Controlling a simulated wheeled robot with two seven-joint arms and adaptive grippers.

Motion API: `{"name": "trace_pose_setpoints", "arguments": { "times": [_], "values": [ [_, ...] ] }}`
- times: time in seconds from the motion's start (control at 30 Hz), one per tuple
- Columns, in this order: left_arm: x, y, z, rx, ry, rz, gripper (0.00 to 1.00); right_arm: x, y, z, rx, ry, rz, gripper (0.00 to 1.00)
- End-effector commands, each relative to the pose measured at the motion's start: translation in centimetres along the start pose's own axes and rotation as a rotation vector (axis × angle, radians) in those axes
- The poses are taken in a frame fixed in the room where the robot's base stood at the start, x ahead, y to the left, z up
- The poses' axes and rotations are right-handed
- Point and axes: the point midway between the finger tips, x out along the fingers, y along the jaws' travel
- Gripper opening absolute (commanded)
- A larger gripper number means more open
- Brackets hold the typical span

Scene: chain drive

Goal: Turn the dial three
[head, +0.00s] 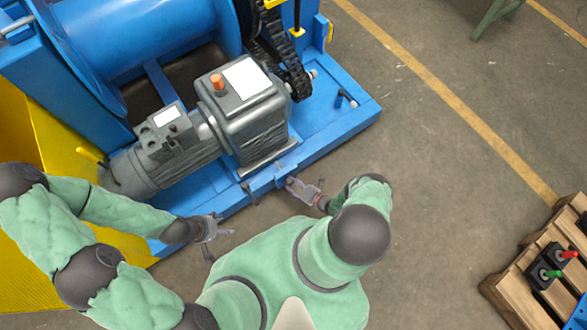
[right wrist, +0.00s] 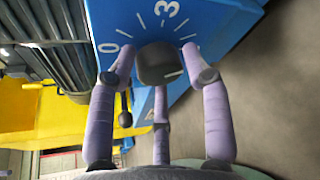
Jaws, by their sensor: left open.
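The dial, a dark round knob (right wrist: 160,64), sits on a blue face in the right wrist view. White tick marks surround it, with 0 at upper left and 3 above. A small light mark shows at the knob's lower right. My right gripper (right wrist: 160,78) has its purple fingers around the knob, one on each side and one below. Whether they press on it I cannot tell. In the head view my right gripper (head: 306,190) is at the front edge of the blue base. My left gripper (head: 218,231) is open and empty, left of it.
The blue base (head: 340,120) carries a grey motor and gearbox (head: 240,115), a blue drum (head: 140,40) and a black chain (head: 285,55). A small black lever (head: 347,98) stands on its right part. A pallet (head: 520,285) with switch boxes is at lower right. The floor between is clear.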

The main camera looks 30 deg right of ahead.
Motion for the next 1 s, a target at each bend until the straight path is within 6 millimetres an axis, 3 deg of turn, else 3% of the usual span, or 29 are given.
{"name": "trace_pose_setpoints", "arguments": {
  "times": [0.47,1.0],
  "values": [
    [0.0,0.0,0.0,0.000,0.000,0.000,0.65,-0.6,-0.1,0.0,0.000,0.001,-0.002,0.65],
    [0.0,0.0,0.0,0.000,0.000,0.000,0.65,-10.0,-0.2,0.1,0.000,0.000,-0.005,0.65]
  ]
}}
